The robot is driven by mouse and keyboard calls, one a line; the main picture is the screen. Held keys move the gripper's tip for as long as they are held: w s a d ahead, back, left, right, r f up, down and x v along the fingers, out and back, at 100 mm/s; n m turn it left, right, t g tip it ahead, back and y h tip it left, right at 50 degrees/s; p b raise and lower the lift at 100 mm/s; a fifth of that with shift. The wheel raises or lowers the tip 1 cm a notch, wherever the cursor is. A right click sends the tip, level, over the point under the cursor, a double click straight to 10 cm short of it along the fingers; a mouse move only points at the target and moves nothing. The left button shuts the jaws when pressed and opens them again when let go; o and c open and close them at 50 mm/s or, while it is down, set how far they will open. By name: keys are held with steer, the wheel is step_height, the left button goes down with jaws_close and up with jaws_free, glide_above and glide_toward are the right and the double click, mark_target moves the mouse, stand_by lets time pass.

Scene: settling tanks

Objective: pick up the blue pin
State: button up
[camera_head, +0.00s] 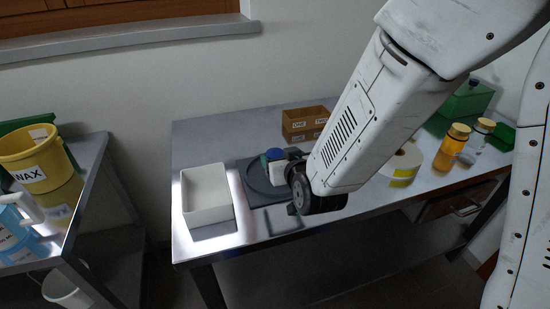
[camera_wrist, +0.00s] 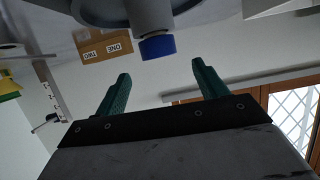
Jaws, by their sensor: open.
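The blue pin (camera_wrist: 157,47) shows in the wrist view as a short blue end on a pale grey holder (camera_wrist: 150,18). In the head view its blue top (camera_head: 274,154) shows above the dark grey base on the table, partly behind my wrist. My gripper (camera_wrist: 160,68) is open and empty, with its two green fingers apart. In the wrist view the pin appears between the fingers, just beyond their tips. No contact is visible. How deep the pin sits in the holder is hidden.
A white open bin (camera_head: 207,193) stands left of the dark grey base (camera_head: 252,184). A brown labelled box (camera_head: 305,124) is behind. A tape roll (camera_head: 402,163), an amber bottle (camera_head: 452,147) and a green box (camera_head: 467,99) stand right. A yellow bucket (camera_head: 36,158) is on the left table.

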mark_target(273, 149)
steer(key=shift+w+a+f+t, duration=0.15)
steer(key=shift+a+f+t, duration=0.15)
steer(key=shift+a+t, duration=0.15)
steer(key=x, duration=0.7)
steer(key=shift+w+d+f, duration=0.15)
steer(key=shift+d+f, duration=0.05)
steer(key=shift+f, duration=0.25)
steer(key=c, duration=1.1)
